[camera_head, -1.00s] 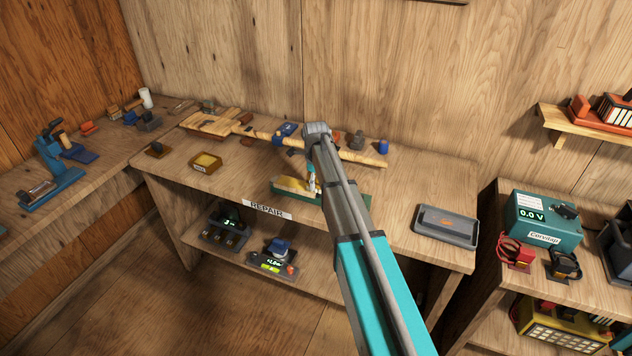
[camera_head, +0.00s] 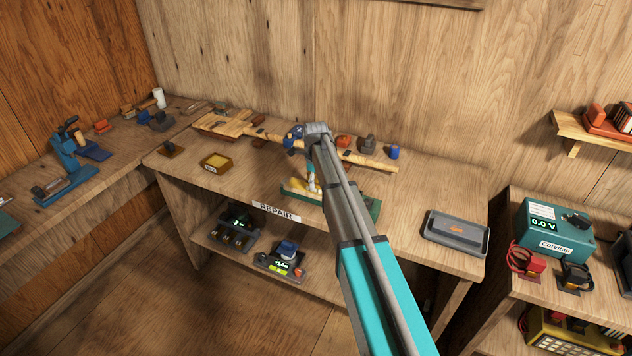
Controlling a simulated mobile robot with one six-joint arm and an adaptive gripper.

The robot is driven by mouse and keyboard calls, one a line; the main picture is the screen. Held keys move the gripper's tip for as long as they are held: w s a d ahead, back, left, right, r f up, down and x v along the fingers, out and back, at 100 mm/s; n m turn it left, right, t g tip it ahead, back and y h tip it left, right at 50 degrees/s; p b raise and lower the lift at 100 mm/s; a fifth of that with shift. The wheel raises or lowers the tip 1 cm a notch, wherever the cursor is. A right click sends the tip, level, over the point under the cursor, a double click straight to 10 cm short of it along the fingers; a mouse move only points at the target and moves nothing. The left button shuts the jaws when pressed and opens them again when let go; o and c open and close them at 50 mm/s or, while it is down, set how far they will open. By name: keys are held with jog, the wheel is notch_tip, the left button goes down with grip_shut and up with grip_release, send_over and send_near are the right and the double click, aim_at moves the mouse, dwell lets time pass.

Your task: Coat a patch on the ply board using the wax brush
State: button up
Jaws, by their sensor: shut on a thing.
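The ply board (camera_head: 294,187) is a pale panel on a green base on the repair bench, partly hidden behind my arm. My gripper (camera_head: 312,178) points down over the board. It is shut on a small, pale thing that appears to be the wax brush (camera_head: 313,188); its tip is at or just above the board, and I cannot tell whether it touches. Any coat on the board is too small to make out.
A long wooden paddle-like piece (camera_head: 232,125) lies along the back of the bench, near several small blocks. A grey tray (camera_head: 456,232) sits at the right end. Bare bench (camera_head: 420,195) lies between it and the board. A teal meter box (camera_head: 553,230) stands further right.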

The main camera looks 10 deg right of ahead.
jog(key=shift+f, duration=0.15)
jog(key=shift+s+d, duration=0.1)
jog(key=shift+s+d, duration=0.6)
jog(key=shift+d, duration=0.2)
jog(key=shift+s+d, duration=0.55)
jog(key=shift+d, duration=0.2)
jog(key=shift+r+p, duration=2.85)
jog(key=shift+r, duration=0.1)
jog(key=shift+w+r, duration=0.1)
notch_tip(320, 180, up, 3)
jog(key=p, duration=0.3)
